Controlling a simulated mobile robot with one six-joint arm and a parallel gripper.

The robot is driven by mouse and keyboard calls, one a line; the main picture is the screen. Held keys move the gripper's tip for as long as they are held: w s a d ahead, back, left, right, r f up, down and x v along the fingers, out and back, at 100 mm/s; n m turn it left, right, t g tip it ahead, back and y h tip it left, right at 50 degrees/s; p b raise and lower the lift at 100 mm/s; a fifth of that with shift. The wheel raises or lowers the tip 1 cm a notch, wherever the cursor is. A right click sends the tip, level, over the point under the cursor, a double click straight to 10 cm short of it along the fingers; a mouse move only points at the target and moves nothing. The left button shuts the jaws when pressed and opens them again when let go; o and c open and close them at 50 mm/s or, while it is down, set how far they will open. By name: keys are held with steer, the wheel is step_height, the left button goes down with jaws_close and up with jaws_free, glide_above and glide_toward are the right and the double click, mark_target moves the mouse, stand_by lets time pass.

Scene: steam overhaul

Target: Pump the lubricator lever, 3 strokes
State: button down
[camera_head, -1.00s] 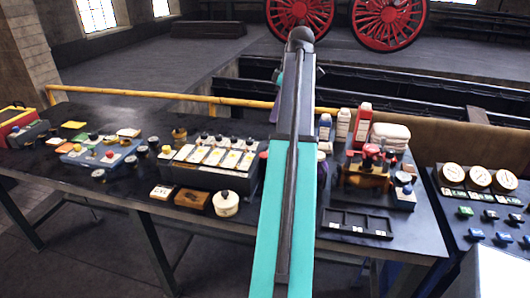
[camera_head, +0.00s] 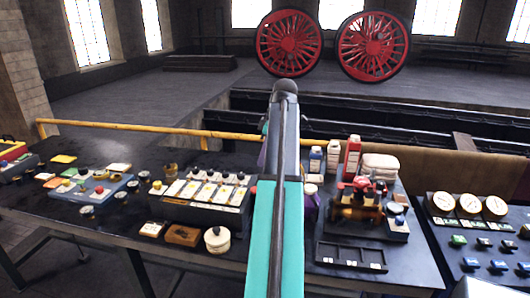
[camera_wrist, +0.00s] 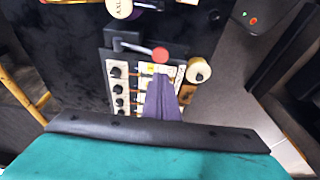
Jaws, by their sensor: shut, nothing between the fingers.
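The lubricator is a dark box (camera_head: 158,208) with a row of white plates and black knobs, left of my arm in the head view. Its red lever knob (camera_head: 253,190) shows just beside my arm. My gripper (camera_wrist: 161,78) is the purple tapered shape in the wrist view, shut and empty. Its tip appears just below the red knob in the picture; I cannot tell whether they touch.
A red and brass fitting (camera_head: 358,205), bottles (camera_head: 352,158) and a compartment tray (camera_head: 350,256) stand right of my arm. A round white tin (camera_head: 217,240) sits before the lubricator. A blue tray (camera_head: 92,193) lies left. A yellow rail (camera_head: 140,128) runs behind the table.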

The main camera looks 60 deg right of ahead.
steer(key=p, duration=0.2)
glide_above(255, 189)
steer(key=s, duration=0.1)
step_height(255, 189, down, 6)
steer(key=shift+s+d+f, duration=0.1)
steer(key=shift+f, duration=0.1)
steer(key=shift+f+p, duration=0.45)
steer(key=shift+f, duration=1.3)
steer(key=shift+s+d+f, duration=0.1)
